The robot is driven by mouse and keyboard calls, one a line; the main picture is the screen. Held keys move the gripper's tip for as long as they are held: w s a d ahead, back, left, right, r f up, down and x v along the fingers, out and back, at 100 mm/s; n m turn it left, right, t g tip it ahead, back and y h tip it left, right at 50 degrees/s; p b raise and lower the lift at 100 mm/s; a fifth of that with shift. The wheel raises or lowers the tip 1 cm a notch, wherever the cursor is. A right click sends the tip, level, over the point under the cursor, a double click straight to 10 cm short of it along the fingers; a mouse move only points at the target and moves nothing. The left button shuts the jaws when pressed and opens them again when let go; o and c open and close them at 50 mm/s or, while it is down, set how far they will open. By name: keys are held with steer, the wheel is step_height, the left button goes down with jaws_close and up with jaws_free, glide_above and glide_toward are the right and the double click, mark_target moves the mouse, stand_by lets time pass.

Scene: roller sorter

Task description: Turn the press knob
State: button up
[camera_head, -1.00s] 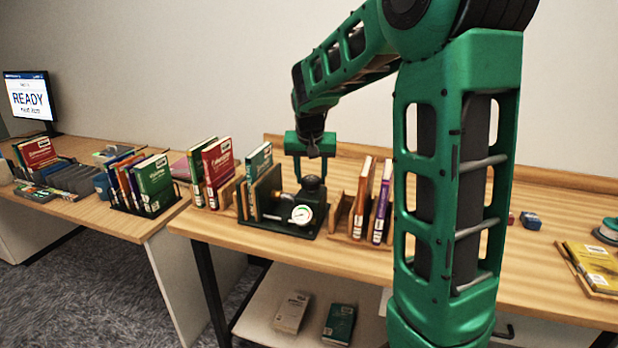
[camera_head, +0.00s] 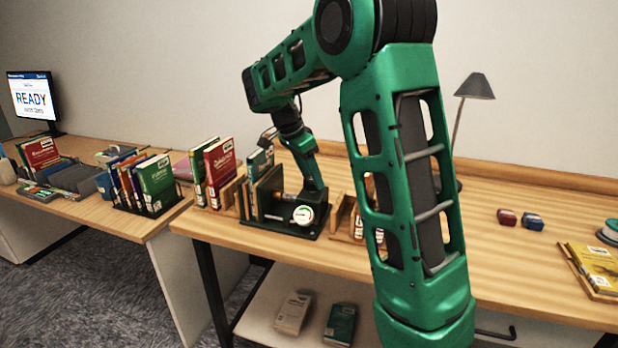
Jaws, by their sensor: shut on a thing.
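The press (camera_head: 290,228) stands on the middle table, with a black base, a round white dial gauge (camera_head: 303,215) on its front and upright boards (camera_head: 268,192) at its left. A dark green book (camera_head: 259,163) stands upright by these boards. My gripper (camera_head: 315,191) reaches down, slightly tilted, to the top of the press just behind the gauge. It is shut on the press knob, which the gripper hides. The fingertips are too small and dark to make out clearly.
Upright books in a holder stand left of the press, and a wooden book stand (camera_head: 342,217) stands close at its right. A grey lamp (camera_head: 475,87), a red block (camera_head: 506,217), a blue block (camera_head: 532,221) and a yellow book (camera_head: 594,268) are farther right. A monitor (camera_head: 32,96) reads READY.

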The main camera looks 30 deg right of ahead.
steer(key=shift+w+a+m+g, duration=0.15)
steer(key=shift+m+g, duration=0.1)
steer(key=shift+m, duration=0.45)
steer(key=shift+w+m+g, duration=0.15)
steer(key=shift+m+g, duration=0.1)
steer(key=shift+m, duration=0.45)
steer(key=o, duration=1.1)
steer(key=shift+c, duration=0.2)
steer(key=v, duration=1)
steer(key=shift+r, duration=0.35)
